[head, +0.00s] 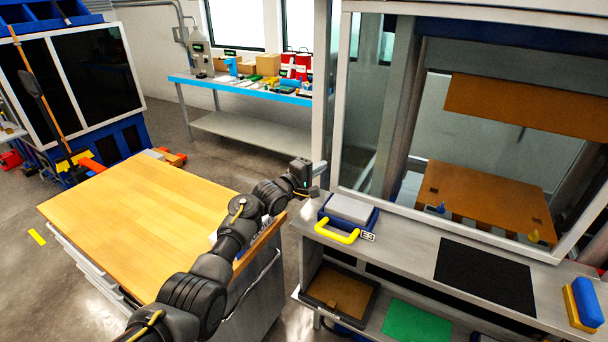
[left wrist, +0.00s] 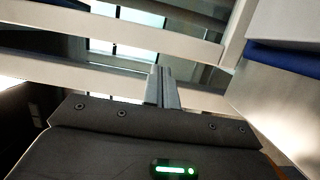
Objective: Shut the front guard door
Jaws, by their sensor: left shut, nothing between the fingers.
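The machine on the right has a pale-framed front guard (head: 333,150) with clear panes. A grey-tinted pane (head: 362,140) fills its left part, and brown boards show inside the machine. I cannot tell exactly how far the door stands open. My left gripper (head: 314,192) is at the lower left corner of this frame, close to its left edge; contact cannot be made out. In the left wrist view its fingers (left wrist: 162,88) are together and empty, pointing at pale frame bars (left wrist: 150,35). My right gripper is not in view.
A wooden-topped cabinet (head: 130,215) stands below my left arm. The machine's front ledge holds a grey-topped blue box with a yellow handle (head: 337,234), a black mat (head: 485,277) and a blue-yellow block (head: 584,303). A blue-edged bench (head: 250,88) stands behind.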

